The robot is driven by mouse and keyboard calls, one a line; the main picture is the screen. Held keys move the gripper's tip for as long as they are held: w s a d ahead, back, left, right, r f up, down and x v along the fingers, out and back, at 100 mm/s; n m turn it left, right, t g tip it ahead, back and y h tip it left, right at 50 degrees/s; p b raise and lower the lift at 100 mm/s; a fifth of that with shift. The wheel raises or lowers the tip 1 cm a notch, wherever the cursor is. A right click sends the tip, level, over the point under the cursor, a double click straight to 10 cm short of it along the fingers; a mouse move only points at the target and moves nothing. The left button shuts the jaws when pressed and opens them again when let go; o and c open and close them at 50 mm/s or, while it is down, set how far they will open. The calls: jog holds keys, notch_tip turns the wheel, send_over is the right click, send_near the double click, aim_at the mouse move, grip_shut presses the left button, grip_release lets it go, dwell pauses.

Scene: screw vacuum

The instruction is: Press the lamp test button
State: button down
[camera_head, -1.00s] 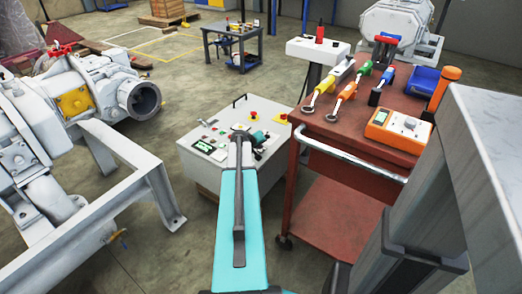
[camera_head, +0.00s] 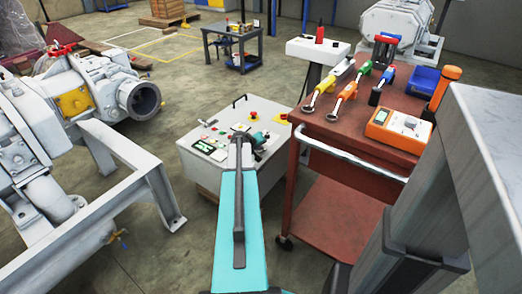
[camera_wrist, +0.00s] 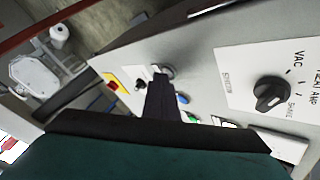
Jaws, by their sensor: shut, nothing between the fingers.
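The control panel (camera_head: 210,135) is the sloped light grey top of a low cabinet, with several small buttons and a small display on it. In the wrist view, my gripper (camera_wrist: 162,78) is shut and empty, its dark fingers over the panel face (camera_wrist: 205,62). A round grey fitting (camera_wrist: 168,71) shows just beyond the fingertips; I cannot tell whether they touch it. A blue button (camera_wrist: 182,99) and a green one lie beside the fingers. A black selector knob (camera_wrist: 271,94) sits on a white plate at the right. I cannot read which button is the lamp test.
A red tool cart (camera_head: 345,130) with wrenches and an orange meter (camera_head: 398,130) stands right of the cabinet. A grey metal frame (camera_head: 125,150) and pump machinery stand at the left. A red emergency stop on yellow (camera_head: 253,116) is at the panel's far edge.

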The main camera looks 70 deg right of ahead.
jog(key=shift+r+p, duration=0.45)
jog(key=shift+r, duration=0.4)
notch_tip(320, 180, up, 5)
jog(key=p, duration=0.2)
jog(key=shift+p, duration=0.35)
dwell(0.4)
dwell(0.5)
